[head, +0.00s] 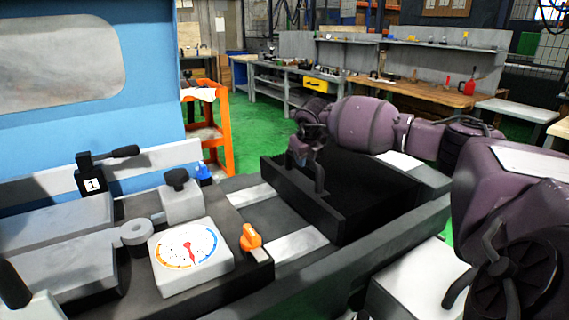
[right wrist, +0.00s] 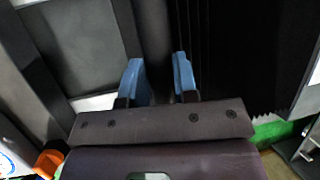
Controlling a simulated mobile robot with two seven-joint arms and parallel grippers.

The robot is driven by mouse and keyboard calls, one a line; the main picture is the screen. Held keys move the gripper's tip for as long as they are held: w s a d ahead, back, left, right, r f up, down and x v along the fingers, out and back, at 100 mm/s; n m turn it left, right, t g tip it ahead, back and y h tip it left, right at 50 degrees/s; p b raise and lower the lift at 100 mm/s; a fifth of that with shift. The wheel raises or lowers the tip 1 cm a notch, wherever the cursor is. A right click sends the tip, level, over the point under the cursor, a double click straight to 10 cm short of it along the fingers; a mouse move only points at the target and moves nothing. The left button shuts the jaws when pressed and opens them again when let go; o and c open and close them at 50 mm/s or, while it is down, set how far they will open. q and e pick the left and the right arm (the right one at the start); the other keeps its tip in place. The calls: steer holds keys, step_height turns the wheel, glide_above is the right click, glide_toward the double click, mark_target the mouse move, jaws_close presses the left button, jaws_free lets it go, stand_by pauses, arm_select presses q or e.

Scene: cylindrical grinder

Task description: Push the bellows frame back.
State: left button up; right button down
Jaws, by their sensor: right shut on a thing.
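The bellows frame (head: 335,217) is a black upright plate across the machine bed, at the near end of the dark pleated bellows (head: 378,195). My right gripper (head: 308,172) reaches down onto the top edge of the frame in the head view. In the right wrist view its two blue fingers (right wrist: 158,80) stand on either side of the frame's dark wall (right wrist: 155,35), and it is shut on it. The fingertips' lower ends are partly hidden. My left gripper is not in view.
Pale rails (head: 296,246) lie bare on the near side of the frame. An orange knob (head: 250,238) and a dial gauge (head: 190,255) sit on the left. A blue machine cover (head: 130,130) stands at the back left. An orange cart (head: 226,135) stands behind the bed.

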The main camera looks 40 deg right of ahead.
steer(key=shift+s+d+r, duration=0.1)
steer(key=shift+s+d, duration=0.1)
steer(key=shift+d, duration=0.55)
steer(key=shift+s+d, duration=0.15)
steer(key=shift+d, duration=0.55)
steer(key=c, duration=0.9)
jaws_free()
steer(key=shift+a, duration=0.1)
steer(key=p+v, duration=0.1)
steer(key=v, duration=0.9)
steer(key=shift+r+p, duration=0.1)
steer(key=shift+p, duration=0.2)
steer(key=shift+s+a+r, duration=0.1)
steer(key=shift+s+r, duration=0.05)
